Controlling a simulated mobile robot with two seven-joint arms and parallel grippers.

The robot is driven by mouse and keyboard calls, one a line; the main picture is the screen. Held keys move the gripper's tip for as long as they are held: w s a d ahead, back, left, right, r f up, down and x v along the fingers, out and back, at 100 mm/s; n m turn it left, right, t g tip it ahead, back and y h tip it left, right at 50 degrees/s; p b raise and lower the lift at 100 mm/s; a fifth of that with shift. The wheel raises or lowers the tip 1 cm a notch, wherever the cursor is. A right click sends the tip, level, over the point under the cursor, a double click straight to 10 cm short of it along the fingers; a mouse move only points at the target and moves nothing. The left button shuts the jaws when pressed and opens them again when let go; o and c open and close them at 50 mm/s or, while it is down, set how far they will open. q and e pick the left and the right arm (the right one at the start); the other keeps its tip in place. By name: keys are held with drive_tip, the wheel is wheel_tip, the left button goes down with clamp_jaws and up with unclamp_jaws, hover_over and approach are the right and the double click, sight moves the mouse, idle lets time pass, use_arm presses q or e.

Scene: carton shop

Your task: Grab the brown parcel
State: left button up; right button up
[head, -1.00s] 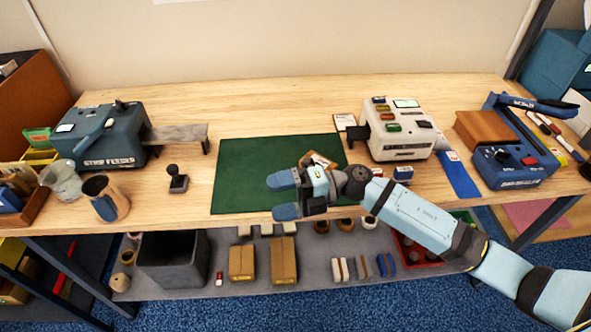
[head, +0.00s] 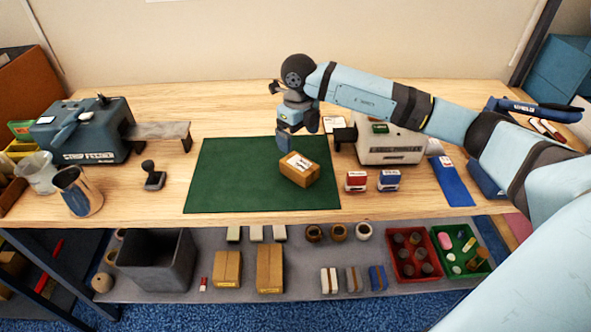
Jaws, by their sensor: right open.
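The brown parcel (head: 300,170) is a small carton with a white label on top. It lies on the green mat (head: 225,180), toward the mat's right side. My right gripper (head: 297,140) points down just behind and above the parcel, with its fingers apart and nothing visible between them. One blue finger comes down near the parcel's back left edge; I cannot tell whether it touches. The parcel's far edge is partly close to the fingers. My left gripper is out of the picture.
A grey-blue strip feeder (head: 80,130) stands left, with a stamp (head: 153,176) and cups in front. A white machine (head: 385,145) is partly behind my right arm. Two small boxes (head: 356,181) sit right of the mat. The shelf below holds cartons (head: 270,268) and a grey bin (head: 155,262).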

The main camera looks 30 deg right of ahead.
sight(300, 163)
wheel_tip(300, 163, down, 6)
drive_tip(key=shift+r, duration=0.1)
drive_tip(key=shift+s+f+p, duration=0.15)
drive_tip(key=shift+f+p, duration=0.05)
drive_tip(key=shift+f, duration=1.15)
drive_tip(key=shift+s+f+p, duration=0.1)
drive_tip(key=shift+f+p, duration=0.1)
drive_tip(key=shift+f, duration=1.15)
drive_tip(key=c, duration=1.1)
drive_tip(key=shift+r, duration=0.2)
